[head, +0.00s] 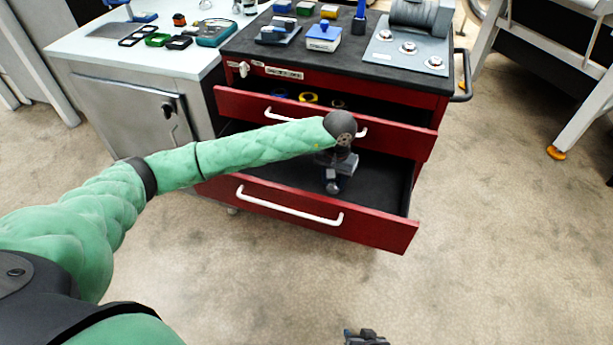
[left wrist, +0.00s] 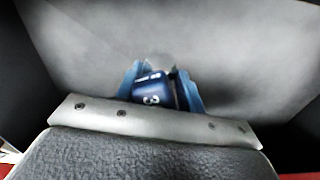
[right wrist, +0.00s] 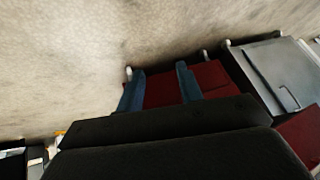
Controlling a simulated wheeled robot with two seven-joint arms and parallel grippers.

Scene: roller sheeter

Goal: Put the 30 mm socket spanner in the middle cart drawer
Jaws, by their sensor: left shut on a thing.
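The socket spanner (left wrist: 152,88) shows in the left wrist view as a dark blue piece with white markings, only partly readable. My left gripper (left wrist: 160,90) is shut on it, one blue finger on each side. In the head view my left gripper (head: 337,170) points down into the lower open drawer (head: 290,220) of the red cart. The grey drawer floor lies below it. I cannot tell whether the spanner touches the floor. My right gripper (right wrist: 160,88) is open and empty, fingers apart, and it shows at the bottom edge of the head view (head: 366,338).
The upper drawer (head: 390,134) is partly open, with yellow and blue rings inside. My left arm crosses its front. The cart top (head: 350,72) bears blocks and a grey machine. A pale cabinet (head: 130,105) stands at left.

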